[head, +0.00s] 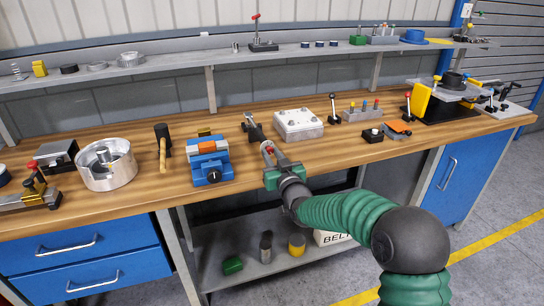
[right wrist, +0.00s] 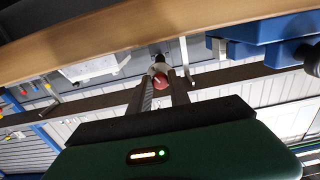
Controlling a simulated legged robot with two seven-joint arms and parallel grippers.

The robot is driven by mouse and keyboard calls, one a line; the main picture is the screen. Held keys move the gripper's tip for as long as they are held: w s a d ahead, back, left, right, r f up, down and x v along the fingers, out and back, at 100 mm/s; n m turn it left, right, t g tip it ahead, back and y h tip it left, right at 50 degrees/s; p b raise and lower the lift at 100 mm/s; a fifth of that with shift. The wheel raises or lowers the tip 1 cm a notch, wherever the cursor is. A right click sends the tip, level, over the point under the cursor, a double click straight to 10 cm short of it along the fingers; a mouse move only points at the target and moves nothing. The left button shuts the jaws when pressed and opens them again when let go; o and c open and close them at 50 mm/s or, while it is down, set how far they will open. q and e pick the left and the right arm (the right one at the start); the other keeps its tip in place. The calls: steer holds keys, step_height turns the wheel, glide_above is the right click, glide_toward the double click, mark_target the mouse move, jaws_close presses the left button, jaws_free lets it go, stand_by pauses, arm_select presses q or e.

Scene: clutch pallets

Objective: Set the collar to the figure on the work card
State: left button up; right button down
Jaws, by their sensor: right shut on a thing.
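My right gripper (head: 268,150) is at the front edge of the bench, shut on a small red knob (right wrist: 161,82) that sits between its fingertips. The knob is also partly visible in the head view, at the near end of a dark fixture (head: 252,128) on the bench. In the right wrist view a pale ring and a dark shaft show just beyond the knob. I cannot tell which part is the collar, and I see no readable figure or work card. My left gripper is not in view.
A blue vice (head: 209,163) stands close left of my gripper, and a bolted pale block (head: 298,124) to its right. A metal bowl-like housing (head: 106,165) is farther left. A shelf (head: 184,62) with small parts runs behind. Bare wood lies between the items.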

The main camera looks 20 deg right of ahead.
stand_by(0.4)
steer(key=n+b, duration=0.2)
steer(key=n, duration=0.1)
steer(key=shift+f+n, duration=0.15)
steer(key=shift+n, duration=0.25)
steer(key=n+b, duration=0.4)
steer(key=n, duration=0.2)
steer(key=n+b, duration=0.3)
steer(key=n, duration=0.2)
steer(key=shift+n, duration=0.4)
steer(key=shift+n+b, duration=1.65)
steer(key=shift+n, duration=0.35)
steer(key=shift+r, duration=0.25)
stand_by(0.4)
